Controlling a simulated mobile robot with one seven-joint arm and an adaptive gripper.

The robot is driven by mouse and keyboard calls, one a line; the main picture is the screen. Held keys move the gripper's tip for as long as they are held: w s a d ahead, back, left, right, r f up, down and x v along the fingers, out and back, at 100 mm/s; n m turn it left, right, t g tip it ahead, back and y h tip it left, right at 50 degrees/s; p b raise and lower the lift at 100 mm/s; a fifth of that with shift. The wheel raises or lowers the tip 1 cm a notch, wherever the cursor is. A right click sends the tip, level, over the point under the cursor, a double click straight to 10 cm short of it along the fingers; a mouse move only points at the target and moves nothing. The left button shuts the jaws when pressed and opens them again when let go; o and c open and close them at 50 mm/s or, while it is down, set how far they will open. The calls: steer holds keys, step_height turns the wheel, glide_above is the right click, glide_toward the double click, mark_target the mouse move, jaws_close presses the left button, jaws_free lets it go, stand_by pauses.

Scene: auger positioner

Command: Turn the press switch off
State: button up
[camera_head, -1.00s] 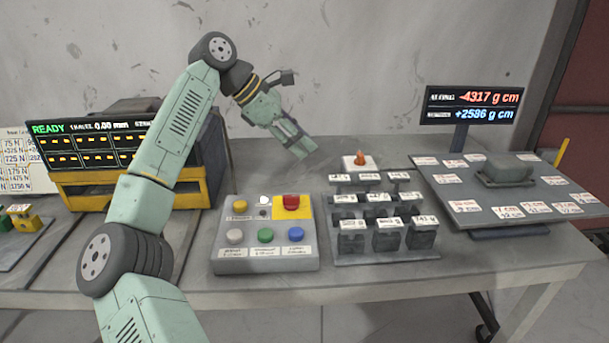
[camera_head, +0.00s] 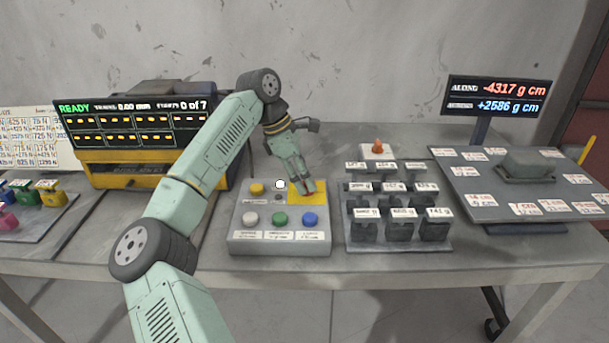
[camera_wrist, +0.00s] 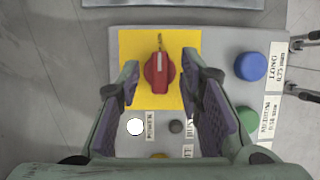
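The press switch is a red rotary knob (camera_wrist: 160,72) with a pale pointer line, on a yellow plate (camera_wrist: 128,45) of the grey control box (camera_head: 245,243). In the wrist view its pointer line runs up and down the picture. My gripper (camera_wrist: 160,76) is open, with one finger on each side of the knob and visible gaps between. In the head view my gripper (camera_head: 308,190) points down over the yellow plate (camera_head: 318,197) and mostly hides the knob. Beside the plate a round lamp (camera_wrist: 135,127) marked POWER shows white.
The box also carries yellow (camera_head: 257,188), white (camera_head: 251,218), green (camera_head: 280,219) and blue (camera_head: 310,218) buttons close by. A rack of dark weights (camera_head: 402,228) stands to the right. A display reading READY (camera_head: 130,118) stands behind at left.

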steer(key=shift+f, duration=0.1)
steer(key=shift+c, duration=0.3)
jaws_close()
